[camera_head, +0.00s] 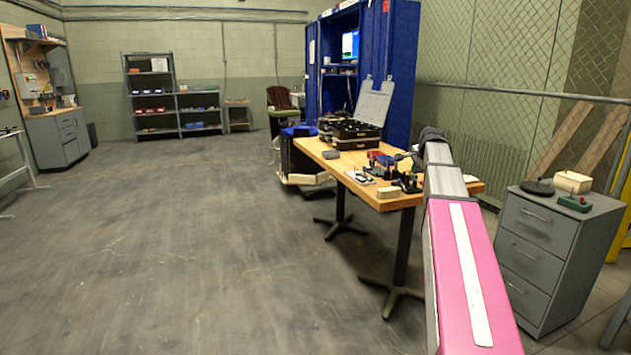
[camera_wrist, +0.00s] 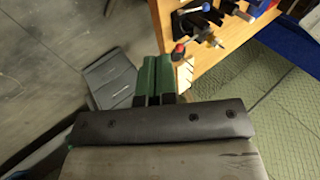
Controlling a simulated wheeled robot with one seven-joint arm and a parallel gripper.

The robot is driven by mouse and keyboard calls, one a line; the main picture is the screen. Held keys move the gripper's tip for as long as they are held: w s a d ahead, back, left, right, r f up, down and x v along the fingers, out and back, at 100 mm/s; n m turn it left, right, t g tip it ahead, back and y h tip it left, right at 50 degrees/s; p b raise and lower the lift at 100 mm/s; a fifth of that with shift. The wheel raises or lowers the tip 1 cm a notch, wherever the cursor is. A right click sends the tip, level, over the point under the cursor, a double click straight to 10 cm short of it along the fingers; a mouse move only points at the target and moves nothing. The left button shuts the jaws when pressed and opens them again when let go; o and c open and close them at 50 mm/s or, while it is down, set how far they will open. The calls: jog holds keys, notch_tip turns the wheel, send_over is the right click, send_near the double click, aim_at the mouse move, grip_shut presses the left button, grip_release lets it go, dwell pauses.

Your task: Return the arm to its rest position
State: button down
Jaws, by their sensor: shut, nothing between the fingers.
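My arm, with a pink link and a grey link, reaches from the lower right of the head view toward the wooden table (camera_head: 425,193). Its far end is over or beside the table's right part; I cannot tell the exact gap. My gripper (camera_wrist: 153,76) shows in the wrist view as two green fingers side by side, shut and empty. The table's edge (camera_wrist: 172,32) with several tools lies just beyond and right of the fingertips. In the head view the fingers cannot be made out clearly.
An open black case (camera_head: 356,135), small tools and boxes crowd the table. A grey drawer cabinet (camera_head: 535,260) stands right of my arm, with small items on top. A blue cabinet (camera_head: 402,70) is behind the table. The floor (camera_head: 180,240) at left is wide and clear.

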jog(key=s+a+f+n+g, duration=0.2)
jog(key=s+a+f+n, duration=0.2)
jog(key=s+f, duration=0.7)
jog(key=s+a+f+n+g, duration=0.2)
jog(key=s+a+f+n, duration=0.3)
jog(key=s+a+f, duration=0.4)
jog(key=s+a+f+n+g, duration=0.3)
jog(key=s+a+f+n, duration=0.2)
jog(key=s+f, duration=0.8)
notch_tip(320, 180, down, 4)
jog(key=shift+a+f, duration=0.25)
jog(key=shift+a, duration=0.8)
